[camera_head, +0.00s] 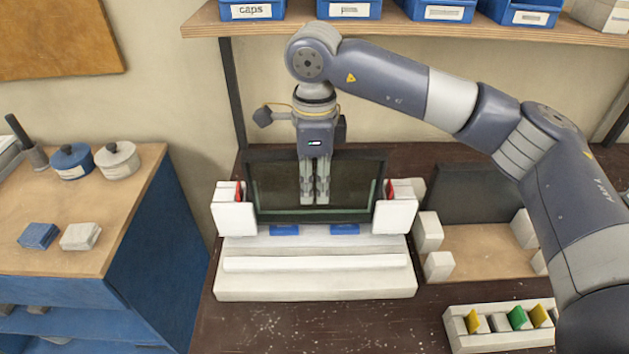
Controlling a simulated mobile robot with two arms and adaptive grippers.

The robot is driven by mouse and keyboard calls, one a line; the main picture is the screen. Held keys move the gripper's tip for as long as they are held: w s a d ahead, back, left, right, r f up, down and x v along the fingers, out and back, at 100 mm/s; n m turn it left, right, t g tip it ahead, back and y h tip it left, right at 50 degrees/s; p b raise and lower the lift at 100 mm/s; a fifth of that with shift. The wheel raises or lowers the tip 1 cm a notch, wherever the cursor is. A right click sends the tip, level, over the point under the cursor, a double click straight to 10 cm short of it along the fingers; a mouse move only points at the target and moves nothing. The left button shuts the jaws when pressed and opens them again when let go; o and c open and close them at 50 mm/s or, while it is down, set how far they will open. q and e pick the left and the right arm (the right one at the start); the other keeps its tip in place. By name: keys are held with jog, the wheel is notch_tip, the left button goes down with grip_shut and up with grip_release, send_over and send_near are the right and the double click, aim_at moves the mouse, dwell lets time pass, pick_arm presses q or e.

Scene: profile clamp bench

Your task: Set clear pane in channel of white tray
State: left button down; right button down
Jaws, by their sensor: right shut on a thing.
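My right gripper (315,198) points down and is shut on the clear pane (280,188), which stands upright with a pale greenish lower edge. The pane overlaps a dark rectangular frame or panel (356,157), so its outline is hard to separate from it. The white tray (315,285) lies on the dark bench below. The pane is between the tray's two white end blocks, left (234,219) and right (394,217), near the tray's back. I cannot tell whether its lower edge is inside a channel. My left gripper is not in view.
Red pieces show at both end blocks, and two blue pads (284,230) lie between them. At right are another dark panel (480,193), white blocks and a rack (497,340) with coloured pieces. A shelf (420,29) with blue bins hangs above. The bench's front left is clear.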

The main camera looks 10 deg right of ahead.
jog(key=shift+f+b, duration=0.7)
jog(key=shift+f, duration=0.25)
jog(key=c, duration=1.4)
grip_release()
jog(key=shift+o, duration=0.2)
jog(key=shift+r, duration=0.1)
jog(key=shift+r+p, duration=2.25)
jog(key=shift+r, duration=1.65)
